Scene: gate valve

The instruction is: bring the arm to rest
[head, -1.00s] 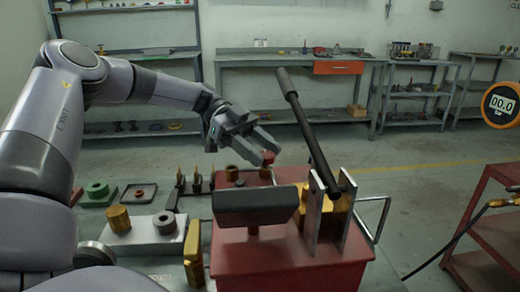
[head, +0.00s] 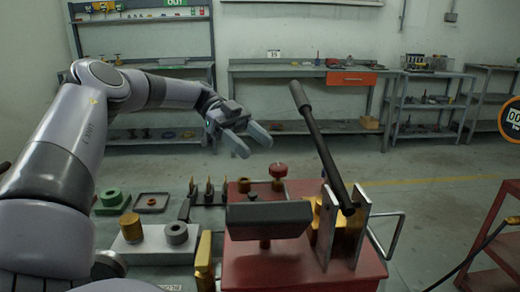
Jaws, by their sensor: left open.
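My left arm (head: 75,140) comes in from the left in the head view and reaches out over the bench. Its gripper (head: 256,145) is open and empty, with the two fingers apart and angled down to the right. It hangs in the air above and left of a small red knob (head: 278,170) on the red test bench (head: 305,264), apart from it. A black lever (head: 318,135) slants up from a bracket on the bench, to the right of the gripper. My right gripper is not in view.
A dark box-shaped panel (head: 268,220) stands at the front of the red bench. Left of it are a brass cylinder (head: 131,227), a grey ring (head: 176,233), a green part (head: 111,198) and several upright pins. A red cart (head: 492,235) stands at the right. Floor behind is clear.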

